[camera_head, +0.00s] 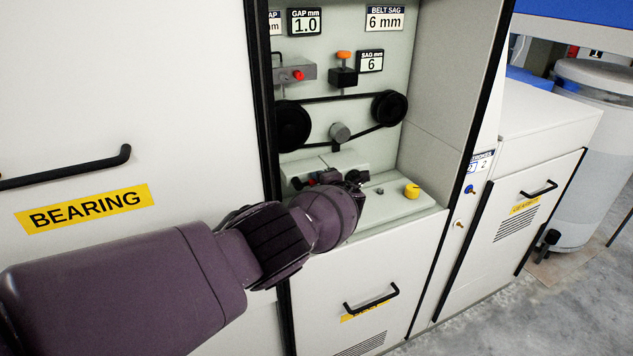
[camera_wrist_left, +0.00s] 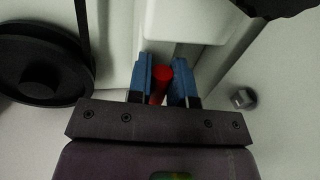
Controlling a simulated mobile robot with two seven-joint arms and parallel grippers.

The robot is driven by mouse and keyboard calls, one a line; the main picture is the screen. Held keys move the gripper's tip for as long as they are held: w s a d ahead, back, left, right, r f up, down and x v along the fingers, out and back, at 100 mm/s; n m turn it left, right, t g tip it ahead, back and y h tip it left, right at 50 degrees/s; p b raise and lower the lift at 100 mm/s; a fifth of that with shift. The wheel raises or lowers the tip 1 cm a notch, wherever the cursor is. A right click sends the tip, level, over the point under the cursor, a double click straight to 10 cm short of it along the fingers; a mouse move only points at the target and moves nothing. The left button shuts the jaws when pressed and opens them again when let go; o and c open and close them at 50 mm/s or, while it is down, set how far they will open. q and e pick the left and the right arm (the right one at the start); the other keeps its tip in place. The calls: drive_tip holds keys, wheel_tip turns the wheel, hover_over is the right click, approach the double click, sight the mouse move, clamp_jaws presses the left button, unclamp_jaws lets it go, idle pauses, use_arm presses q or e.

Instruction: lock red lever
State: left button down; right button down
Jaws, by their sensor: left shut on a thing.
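The red lever (camera_wrist_left: 160,84) shows in the left wrist view as a short red rod with a rounded end. It stands between the blue fingers of my left gripper (camera_wrist_left: 161,70), which is shut on it. In the head view my left arm reaches into the open machine bay, and the hand is at the grey block low in the bay. My own wrist hides most of the lever and the fingers there. The lever's base and exact angle cannot be told. My right gripper is not in view.
Above the hand are a black belt on two pulleys (camera_head: 390,108), a grey roller (camera_head: 340,132), a red knob (camera_head: 298,75) and an orange-topped knob (camera_head: 344,55). A yellow knob (camera_head: 411,190) stands on the ledge to the right. Bay walls and black door edges bound the space.

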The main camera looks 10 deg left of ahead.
use_arm(q)
drive_tip(key=shift+a+f, duration=0.1)
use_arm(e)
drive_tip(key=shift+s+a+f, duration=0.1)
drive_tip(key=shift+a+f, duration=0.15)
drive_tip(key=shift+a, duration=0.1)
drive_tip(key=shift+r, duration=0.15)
use_arm(q)
drive_tip(key=c, duration=1.2)
unclamp_jaws()
drive_tip(key=shift+o, duration=0.7)
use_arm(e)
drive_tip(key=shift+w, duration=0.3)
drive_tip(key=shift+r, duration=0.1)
